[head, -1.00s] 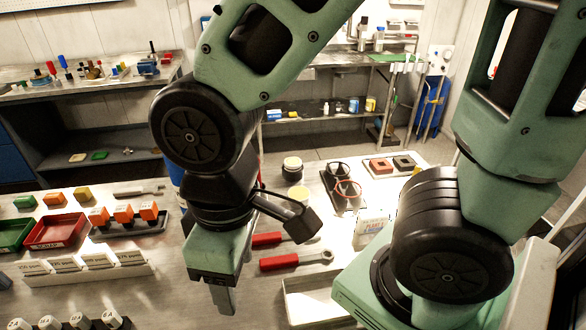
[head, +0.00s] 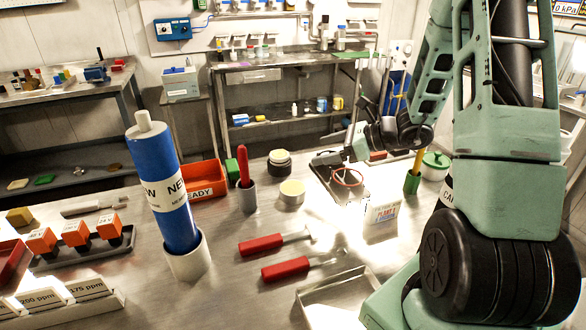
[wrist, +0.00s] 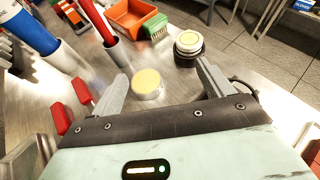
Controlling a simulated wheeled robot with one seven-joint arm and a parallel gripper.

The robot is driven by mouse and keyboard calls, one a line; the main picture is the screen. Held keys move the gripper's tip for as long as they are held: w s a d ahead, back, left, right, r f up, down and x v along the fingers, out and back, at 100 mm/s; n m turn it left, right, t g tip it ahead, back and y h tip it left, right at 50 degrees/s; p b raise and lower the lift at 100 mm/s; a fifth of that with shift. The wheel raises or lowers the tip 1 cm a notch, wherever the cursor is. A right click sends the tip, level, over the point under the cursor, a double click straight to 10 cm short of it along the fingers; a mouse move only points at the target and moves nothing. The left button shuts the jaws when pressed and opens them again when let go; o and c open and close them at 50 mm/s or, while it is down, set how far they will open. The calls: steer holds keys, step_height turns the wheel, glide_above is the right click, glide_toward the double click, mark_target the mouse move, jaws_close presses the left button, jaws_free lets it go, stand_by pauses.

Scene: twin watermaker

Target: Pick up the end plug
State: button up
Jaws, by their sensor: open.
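Two round pieces could be the end plug; I cannot tell which by name. One is a short pale disc with a cream top (head: 291,191), lying on the bench; in the wrist view it shows (wrist: 148,84) between my fingers, nearer the left one. The other is a black-and-white round piece with a cream top (head: 279,162), just behind it; in the wrist view it is beyond my right fingertip (wrist: 188,45). My gripper (wrist: 163,72) is open with nothing held. In the head view its fingers are not clear among the dark arm parts.
A tall blue cylinder (head: 172,190) stands in a white holder at left. A red-handled tool stands in a grey cup (head: 247,196), near an orange bin (head: 203,179). Two red-handled tools (head: 262,244) lie in front. A tray with a red ring (head: 347,178) is right.

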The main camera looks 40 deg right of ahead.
steer(key=m+t+h, duration=0.1)
steer(key=m+h, duration=0.1)
glide_toward(284, 155)
steer(key=p+x, duration=0.1)
steer(key=x, duration=0.1)
steer(key=shift+w+a+f+p, duration=0.15)
steer(key=shift+w+f+p, duration=0.1)
steer(key=shift+f+p, duration=0.1)
steer(key=shift+p+x, duration=0.85)
steer(key=shift+x, duration=2.4)
steer(key=shift+w+r, duration=0.1)
steer(key=shift+r, duration=0.1)
steer(key=c, duration=1.2)
